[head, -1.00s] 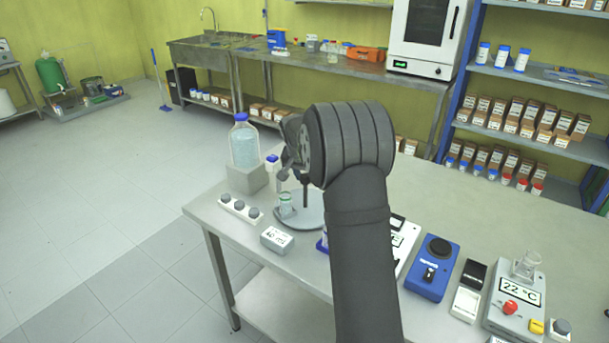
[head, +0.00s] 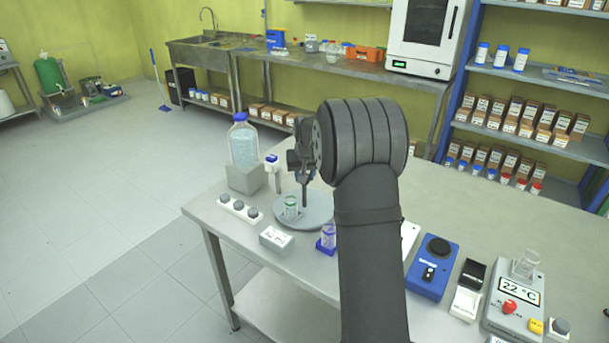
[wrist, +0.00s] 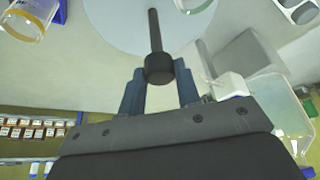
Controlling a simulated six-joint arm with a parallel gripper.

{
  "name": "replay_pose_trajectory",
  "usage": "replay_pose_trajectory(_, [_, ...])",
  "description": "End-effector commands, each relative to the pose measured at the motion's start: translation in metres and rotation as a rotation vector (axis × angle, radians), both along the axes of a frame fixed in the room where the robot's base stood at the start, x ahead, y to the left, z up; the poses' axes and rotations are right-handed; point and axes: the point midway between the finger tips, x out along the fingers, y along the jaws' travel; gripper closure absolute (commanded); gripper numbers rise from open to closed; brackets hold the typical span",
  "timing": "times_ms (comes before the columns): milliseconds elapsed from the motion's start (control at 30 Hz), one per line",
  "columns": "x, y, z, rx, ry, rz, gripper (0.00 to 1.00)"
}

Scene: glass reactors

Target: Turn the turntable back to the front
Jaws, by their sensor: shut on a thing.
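The turntable (head: 318,212) is a round pale grey disc on the near left part of the table. Its surface also fills the top of the wrist view (wrist: 120,25). A dark upright handle (wrist: 155,35) with a thicker black knob rises from it. My gripper (wrist: 160,72) is shut on this handle at the knob, and in the head view my gripper (head: 304,182) is over the disc's back part. A small glass vessel with a green band (head: 291,208) stands on the disc at its left front. My arm hides part of the disc's right side.
A bottle with a blue cap (head: 242,145) stands on a grey block behind left. A row of grey knobs (head: 239,208), a white display box (head: 276,238) and a blue holder with a glass (head: 326,240) surround the disc. A blue device (head: 432,268) is at right.

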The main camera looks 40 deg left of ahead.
Motion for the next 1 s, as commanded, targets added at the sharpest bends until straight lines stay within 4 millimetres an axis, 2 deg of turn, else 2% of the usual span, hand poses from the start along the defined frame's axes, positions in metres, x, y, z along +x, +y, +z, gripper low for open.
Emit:
replay_pose_trajectory(800, [0.0004,0.0001,0.0009,0.001,-0.002,0.062,1.0])
replay_pose_trajectory(833, [0.0004,0.0001,0.0009,0.001,-0.002,0.062,0.64])
replay_pose_trajectory(900, [0.0004,0.0001,0.0008,0.0,-0.001,0.062,0.5])
replay_pose_trajectory(1000, [0.0004,0.0001,0.0006,0.0,-0.001,0.062,0.48])
